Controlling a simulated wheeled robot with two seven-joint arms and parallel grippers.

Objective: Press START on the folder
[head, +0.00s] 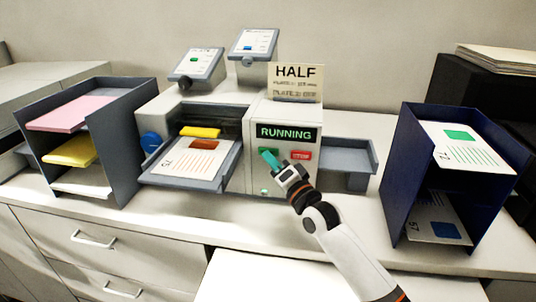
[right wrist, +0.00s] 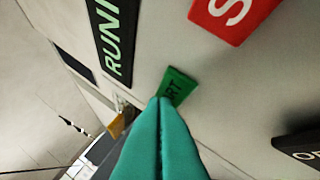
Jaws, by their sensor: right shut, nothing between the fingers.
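The folder (head: 255,112) is a light grey machine on the counter. Its display (head: 286,133) reads RUNNING in green, and it also shows in the right wrist view (right wrist: 114,38). My right gripper (head: 268,157) is shut and empty, its teal fingertips at the green START button (right wrist: 177,84). In the right wrist view the tips (right wrist: 158,101) overlap the button's lower edge and seem to touch it. The fingers hide most of START in the head view. The red STOP button (head: 301,155) is just right of it. My left gripper is out of view.
The exit tray (head: 346,154) at right looks empty. A grey shelf (head: 121,130) with coloured paper stands left; a navy shelf (head: 402,165) with printed sheets stands right.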

